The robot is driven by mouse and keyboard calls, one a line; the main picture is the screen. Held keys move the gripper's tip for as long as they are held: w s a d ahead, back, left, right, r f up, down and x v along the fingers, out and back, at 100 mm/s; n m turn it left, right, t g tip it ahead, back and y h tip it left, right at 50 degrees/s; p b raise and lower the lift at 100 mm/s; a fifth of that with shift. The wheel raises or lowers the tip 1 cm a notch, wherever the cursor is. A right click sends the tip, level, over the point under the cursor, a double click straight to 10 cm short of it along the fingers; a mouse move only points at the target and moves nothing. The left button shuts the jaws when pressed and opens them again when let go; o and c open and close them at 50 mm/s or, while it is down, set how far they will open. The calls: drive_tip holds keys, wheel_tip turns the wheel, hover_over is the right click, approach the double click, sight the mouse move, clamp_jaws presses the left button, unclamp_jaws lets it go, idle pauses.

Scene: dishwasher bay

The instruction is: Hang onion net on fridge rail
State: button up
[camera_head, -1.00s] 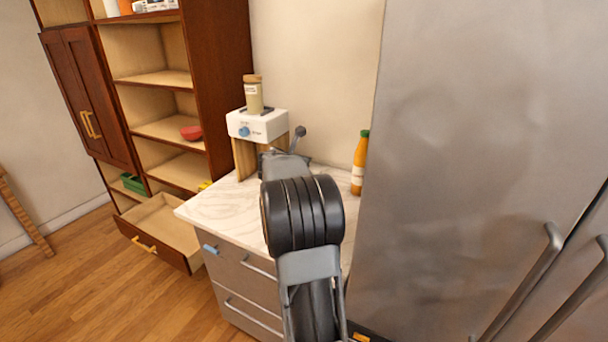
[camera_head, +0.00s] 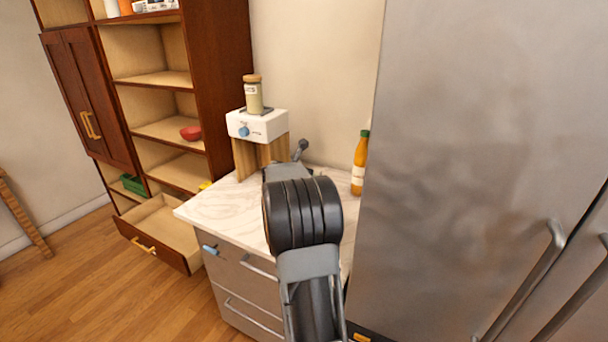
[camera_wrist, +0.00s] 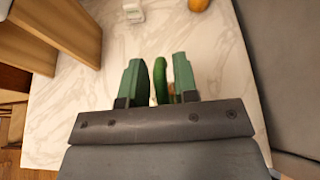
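My gripper (camera_wrist: 158,82) shows two green fingers, apart, over the marble counter (camera_wrist: 85,85) in the wrist view. A slim curved green thing (camera_wrist: 160,78) stands between them, with a narrow gap visible on each side. A small brownish bit shows beside it; I cannot tell whether these are parts of the onion net. In the head view my arm hides the gripper and whatever is below it. The steel fridge (camera_head: 470,150) fills the right side and has long bar handles (camera_head: 530,285). No separate rail is clearly visible.
An orange bottle (camera_head: 360,165) stands on the counter beside the fridge. A white device on wooden legs (camera_head: 257,126) carries a jar (camera_head: 253,95) at the back left. A shelf unit (camera_head: 215,70) with an open drawer (camera_head: 165,230) stands at left. Floor is clear there.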

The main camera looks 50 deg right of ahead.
drive_tip(key=shift+o, duration=0.9)
drive_tip(key=shift+r, duration=0.25)
drive_tip(key=b+v, duration=0.1)
drive_tip(key=v, duration=1.1)
drive_tip(key=s+a+f+m+y, duration=0.3)
drive_tip(key=a+m, duration=0.4)
drive_tip(key=a, duration=0.3)
drive_tip(key=s+a+f+m+y, duration=0.3)
drive_tip(key=s+a+m+y, duration=0.2)
drive_tip(key=a, duration=0.5)
drive_tip(key=s+a+f+m+y, duration=0.3)
drive_tip(key=s+a+m+y, duration=0.2)
drive_tip(key=s+a+m, duration=0.2)
drive_tip(key=a+m, duration=0.2)
drive_tip(key=a, duration=0.1)
drive_tip(key=shift+s+a+f+t, duration=0.2)
drive_tip(key=shift+s+a+t, duration=0.05)
drive_tip(key=shift+s+t, duration=0.05)
drive_tip(key=shift+o, duration=0.2)
